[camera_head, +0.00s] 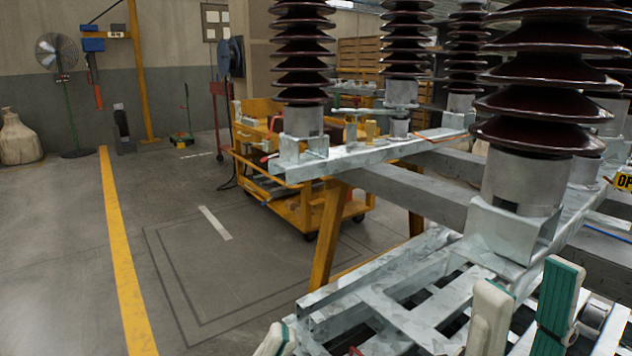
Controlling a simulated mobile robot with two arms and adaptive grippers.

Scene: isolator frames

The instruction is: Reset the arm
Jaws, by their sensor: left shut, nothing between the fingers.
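My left gripper (275,341) shows only as a pale fingertip at the bottom edge, left of the metal frame. It is shut and looks empty; most of it is cut off below the picture. My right gripper (528,280) is at the lower right, with a pale finger and a green-padded finger standing apart. It is open, with no held object visible between the fingers. It shows in front of the galvanised metal frame (385,302); I cannot tell whether it touches it.
Dark ribbed insulators (545,90) stand on the frame, close on the right. Another insulator (302,60) stands farther back. A yellow trolley (290,215) is behind the frame. Open floor (60,260) with a yellow line (120,250) lies left. A fan (62,55) stands far left.

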